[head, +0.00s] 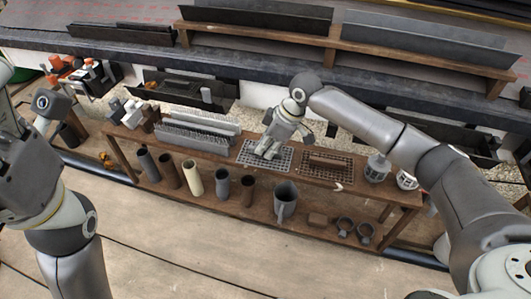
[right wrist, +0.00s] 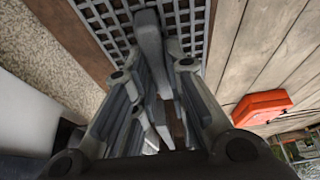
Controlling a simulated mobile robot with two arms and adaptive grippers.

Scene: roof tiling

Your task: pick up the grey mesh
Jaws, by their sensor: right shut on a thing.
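The grey mesh (head: 284,158) is a flat rectangular grid on the brown wooden shelf, left of a brown mesh. My right gripper (head: 266,151) reaches down onto its left middle part and is shut on it. The right wrist view shows the grey mesh (right wrist: 190,18) at the fingertips, its bars running behind the fingers. The fingers hide where they grip, and I cannot tell if the mesh is clear of the shelf. My left arm is at the left edge of the head view, and its fingers cannot be made out.
The brown mesh (head: 328,167) lies close to the right. Grey ridged pieces (head: 198,133) stand close to the left. Several tubes, including a cream one (head: 193,178), stand below. The roof edge (head: 255,68) is behind.

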